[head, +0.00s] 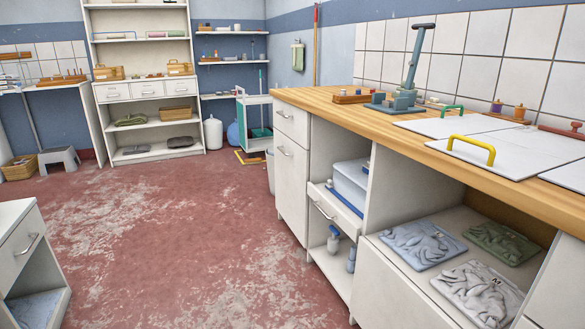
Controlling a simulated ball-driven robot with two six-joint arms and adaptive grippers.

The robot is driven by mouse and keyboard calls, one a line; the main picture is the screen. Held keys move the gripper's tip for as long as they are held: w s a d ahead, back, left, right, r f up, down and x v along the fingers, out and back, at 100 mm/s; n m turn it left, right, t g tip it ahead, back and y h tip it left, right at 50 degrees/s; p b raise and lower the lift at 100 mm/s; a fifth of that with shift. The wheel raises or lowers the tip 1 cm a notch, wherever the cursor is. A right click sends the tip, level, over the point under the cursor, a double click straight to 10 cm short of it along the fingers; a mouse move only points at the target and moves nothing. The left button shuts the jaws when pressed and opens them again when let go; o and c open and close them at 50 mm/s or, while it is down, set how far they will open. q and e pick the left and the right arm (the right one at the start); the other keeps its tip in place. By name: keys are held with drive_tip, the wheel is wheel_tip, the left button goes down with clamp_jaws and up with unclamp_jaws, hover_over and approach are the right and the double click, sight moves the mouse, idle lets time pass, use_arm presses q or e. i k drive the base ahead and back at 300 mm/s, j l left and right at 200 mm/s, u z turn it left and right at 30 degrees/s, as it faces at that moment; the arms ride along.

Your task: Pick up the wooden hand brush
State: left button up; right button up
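I cannot pick out the wooden hand brush with certainty. A low wooden item (354,97) lies on the wooden worktop (340,108) at the right, but it looks more like a small rack or tray. A reddish-brown item (562,131) lies at the worktop's right edge and is partly cut off. More brown items (63,79) on the far left table are too small to make out. Neither of my grippers is in view.
Folded cloths (425,244) lie in the open bay below. A white shelf unit (150,95) is at the back, a white drawer cabinet (22,250) front left. The red floor between is clear.

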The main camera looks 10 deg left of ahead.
sight(254, 161)
drive_tip(key=i+j+u, duration=0.3)
drive_tip(key=i, duration=0.3)
drive_tip(key=i+j+u, duration=0.3)
drive_tip(key=i, duration=0.3)
drive_tip(key=i+l+u, duration=0.1)
drive_tip(key=i+u, duration=0.15)
drive_tip(key=i, duration=1.55)
drive_tip(key=i+j+z, duration=0.1)
drive_tip(key=i, duration=1.1)
drive_tip(key=i+j+z, duration=0.1)
drive_tip(key=i+z, duration=0.15)
drive_tip(key=i, duration=0.15)
drive_tip(key=i+j+z, duration=0.25)
drive_tip(key=i, duration=0.15)
drive_tip(key=i+j+z, duration=0.25)
drive_tip(key=i, duration=0.15)
